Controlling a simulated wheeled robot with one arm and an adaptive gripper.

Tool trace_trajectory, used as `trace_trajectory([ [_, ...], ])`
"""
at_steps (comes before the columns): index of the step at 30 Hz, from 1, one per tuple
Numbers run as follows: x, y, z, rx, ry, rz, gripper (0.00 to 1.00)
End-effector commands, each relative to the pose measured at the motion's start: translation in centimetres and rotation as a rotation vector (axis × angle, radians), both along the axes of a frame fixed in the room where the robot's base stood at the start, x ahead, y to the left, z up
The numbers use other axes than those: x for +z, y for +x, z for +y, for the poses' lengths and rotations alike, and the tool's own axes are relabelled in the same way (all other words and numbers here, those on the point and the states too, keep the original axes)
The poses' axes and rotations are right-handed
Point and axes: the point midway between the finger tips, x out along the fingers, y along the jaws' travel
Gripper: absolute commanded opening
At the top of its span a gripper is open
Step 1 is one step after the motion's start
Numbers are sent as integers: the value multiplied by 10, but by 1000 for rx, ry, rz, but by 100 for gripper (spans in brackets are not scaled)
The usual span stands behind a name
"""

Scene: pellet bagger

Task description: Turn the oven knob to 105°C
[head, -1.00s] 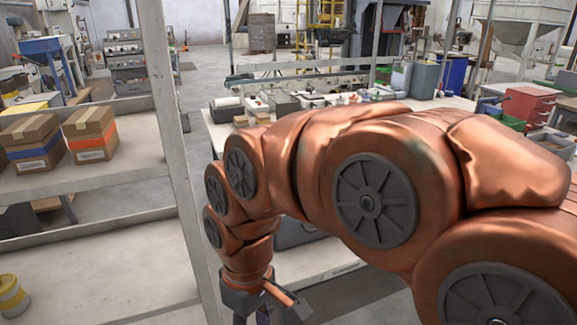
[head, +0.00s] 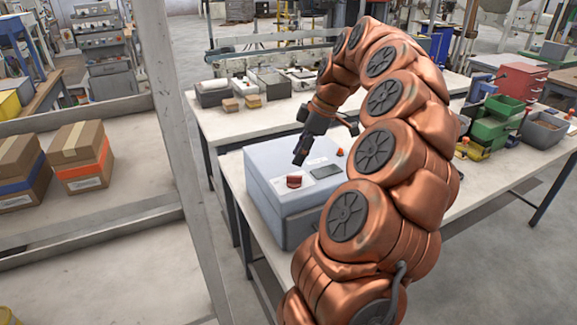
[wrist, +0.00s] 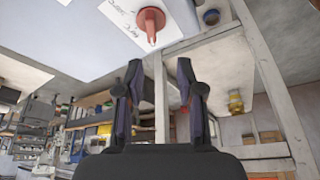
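The oven is a pale grey-blue box (head: 283,218) on a workbench. The label (wrist: 122,14) bears handwriting too small to read. My gripper (head: 300,155) is above the knob in the head view, pointing down and apart from it. In the wrist view my gripper (wrist: 160,75) has its two dark fingers spread, with nothing between them.
A shelf with cardboard boxes (head: 80,155) and a grey upright post (head: 172,120) stand to the left. Small containers (head: 255,88) sit on the bench behind. Green bins (head: 492,125) and a red box (head: 522,82) are at the right.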

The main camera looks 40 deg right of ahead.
Motion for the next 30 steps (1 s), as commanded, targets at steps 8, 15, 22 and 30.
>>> trace_trajectory([
  [8, -7, -8, -20, -15, -4, -9, 38],
  [15, -26, -4, -14, -15, -3, -8, 38],
  [22, -49, 4, -7, -13, -1, -7, 38],
  [30, -69, 11, 0, -11, -1, -8, 38],
])
